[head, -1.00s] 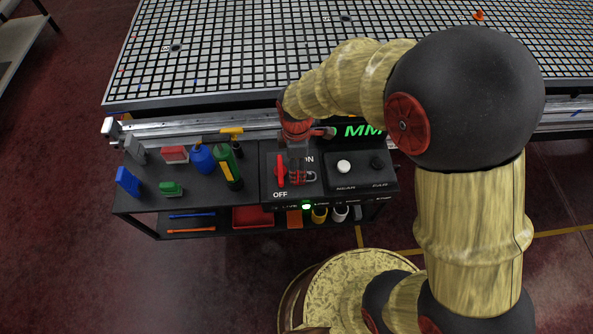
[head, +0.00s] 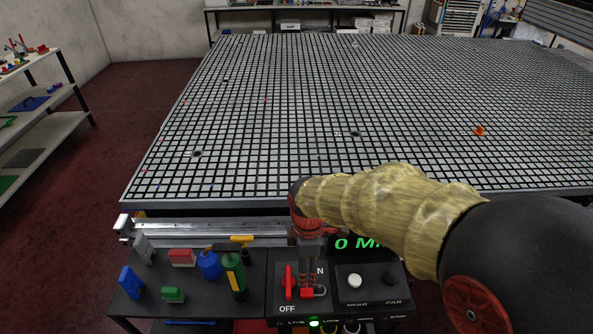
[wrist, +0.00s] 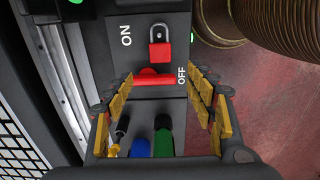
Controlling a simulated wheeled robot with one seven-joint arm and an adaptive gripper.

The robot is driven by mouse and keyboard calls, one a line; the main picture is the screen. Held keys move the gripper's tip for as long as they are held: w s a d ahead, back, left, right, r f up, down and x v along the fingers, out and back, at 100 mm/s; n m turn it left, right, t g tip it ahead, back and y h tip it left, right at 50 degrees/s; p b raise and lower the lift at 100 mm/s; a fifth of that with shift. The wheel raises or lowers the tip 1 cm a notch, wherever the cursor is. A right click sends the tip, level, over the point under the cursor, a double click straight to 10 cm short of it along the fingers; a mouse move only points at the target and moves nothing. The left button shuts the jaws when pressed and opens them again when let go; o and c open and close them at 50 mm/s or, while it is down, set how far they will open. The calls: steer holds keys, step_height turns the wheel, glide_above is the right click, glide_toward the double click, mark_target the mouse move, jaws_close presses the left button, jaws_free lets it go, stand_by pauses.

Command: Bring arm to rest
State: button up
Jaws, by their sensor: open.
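My arm reaches in from the right in the head view. My gripper (head: 311,262) points down over the black control panel (head: 343,296), close to the red switch lever (head: 289,281). In the wrist view my gripper (wrist: 160,84) is open, its yellow-padded fingers apart on either side of the red lever (wrist: 155,79). Nothing is held between them. The lever lies beside the OFF label. A red padlock (wrist: 160,52) with a grey shackle sits on the panel between the ON label and the lever. My gripper partly covers the ON label in the head view.
The vacuum grid table (head: 300,120) fills the area behind, with a small orange piece (head: 479,131) on it. Left of the panel stand a blue bottle (head: 209,265), a green bottle (head: 233,272) and small coloured blocks. Shelves (head: 45,125) stand at far left.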

steer(key=s+d+r+m+t, duration=0.2)
steer(key=s+d+r+m, duration=0.2)
steer(key=r+m, duration=0.2)
steer(key=s+d+r+m+t+p, duration=0.1)
steer(key=s+d+r+m, duration=0.4)
steer(key=r, duration=0.3)
steer(key=s+d+r+m+t, duration=0.2)
steer(key=s+d+r+m, duration=0.2)
steer(key=s+r+m, duration=0.1)
step_height(320, 180, up, 2)
steer(key=shift+d+r+m+t+p, duration=0.1)
steer(key=shift+d+m+t+p, duration=0.15)
steer(key=shift+m, duration=0.55)
steer(key=shift+c, duration=0.6)
